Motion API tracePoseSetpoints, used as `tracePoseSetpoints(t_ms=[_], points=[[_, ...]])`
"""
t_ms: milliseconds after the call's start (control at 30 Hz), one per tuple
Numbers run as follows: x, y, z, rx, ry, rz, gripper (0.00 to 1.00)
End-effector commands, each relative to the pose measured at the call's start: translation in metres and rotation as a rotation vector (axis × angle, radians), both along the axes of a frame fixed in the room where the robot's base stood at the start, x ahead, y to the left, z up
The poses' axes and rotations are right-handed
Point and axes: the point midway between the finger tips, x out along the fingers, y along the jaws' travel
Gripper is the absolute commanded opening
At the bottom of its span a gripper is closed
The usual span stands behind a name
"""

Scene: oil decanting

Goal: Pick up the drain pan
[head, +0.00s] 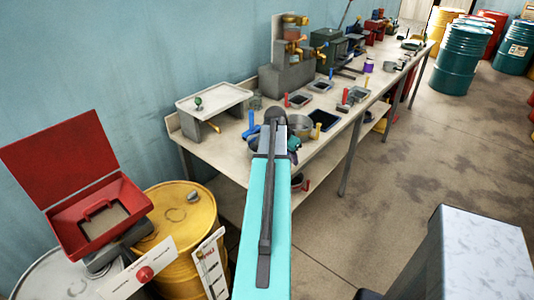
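I cannot tell for certain which vessel is the drain pan. A round grey metal pan (300,124) stands on the long workbench just right of the far end of my arm, which partly covers it. A shallow dark blue-black tray (323,120) lies flat on the bench to its right. Smaller dark trays lie farther along the bench. My teal arm reaches forward from the bottom middle to the bench. Its dark end joint shows in front of the pan, but my gripper fingers are hidden or too small to make out.
The long workbench (225,150) runs along the wall, crowded with coloured-handled tools, a white-topped stand (215,97) and machines. A yellow drum (180,215) and an open red case (95,215) are at lower left. Teal drums (460,60) stand at back right. The right floor is mostly clear.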

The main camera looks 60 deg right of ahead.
Motion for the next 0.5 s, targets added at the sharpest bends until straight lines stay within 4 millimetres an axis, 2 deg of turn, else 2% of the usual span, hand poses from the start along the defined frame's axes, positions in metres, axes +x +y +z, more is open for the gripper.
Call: tracePoseSetpoints(t_ms=[500], points=[[-0.0006,-0.0002,-0.0002,0.0,0.0,-0.001,0.21]])
